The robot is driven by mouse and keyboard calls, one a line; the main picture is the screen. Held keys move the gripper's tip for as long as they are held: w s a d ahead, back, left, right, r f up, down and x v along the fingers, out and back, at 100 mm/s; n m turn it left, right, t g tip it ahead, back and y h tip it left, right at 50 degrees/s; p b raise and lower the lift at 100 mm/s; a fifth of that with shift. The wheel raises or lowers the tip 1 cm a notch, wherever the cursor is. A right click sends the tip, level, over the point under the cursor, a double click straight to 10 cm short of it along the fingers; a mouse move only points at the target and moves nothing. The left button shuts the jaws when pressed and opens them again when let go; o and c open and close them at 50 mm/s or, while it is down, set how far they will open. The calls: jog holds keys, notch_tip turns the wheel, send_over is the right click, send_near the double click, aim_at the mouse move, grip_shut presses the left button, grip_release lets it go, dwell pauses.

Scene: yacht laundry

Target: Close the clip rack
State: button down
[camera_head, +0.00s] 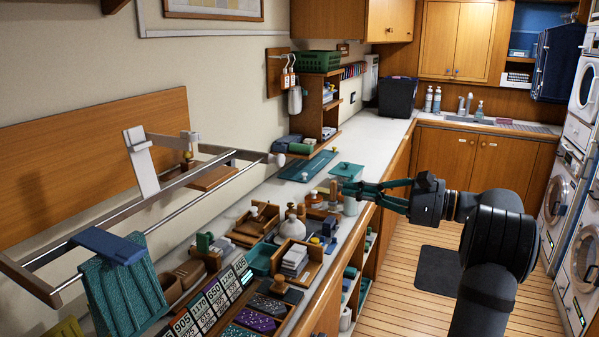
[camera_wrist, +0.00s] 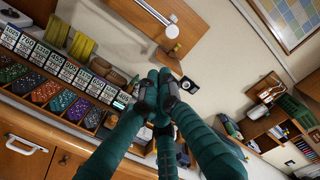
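The clip rack looks to be the metal rail frame (camera_head: 165,190) standing out from the wall at left over the counter, with a pale upright bracket (camera_head: 140,162). A blue clip (camera_head: 108,245) on its front rail holds a hanging teal cloth (camera_head: 125,292). A pale strip with a round end (camera_wrist: 172,31) in the wrist view may be part of the rack. My gripper (camera_head: 346,187) is right of the rack and well apart from it, above the counter's front edge. In the wrist view the green fingertips (camera_wrist: 160,92) meet, with nothing visible between them.
The counter below the rack holds wooden boxes, several bottles, number cards (camera_head: 205,305) and folded dark cloths (camera_head: 255,322). A white jar (camera_head: 350,206) stands close to my gripper. A wooden shelf unit (camera_head: 320,105) stands farther back. The floor aisle (camera_head: 400,290) at right is open.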

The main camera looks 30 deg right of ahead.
jog(key=w+a+r+n+p, duration=0.2)
jog(key=w+a+p, duration=0.5)
jog(key=w, duration=0.4)
jog(key=shift+w+a+r+t+p, duration=0.15)
jog(key=shift+w+a+t+p, duration=0.2)
jog(key=shift+p, duration=0.2)
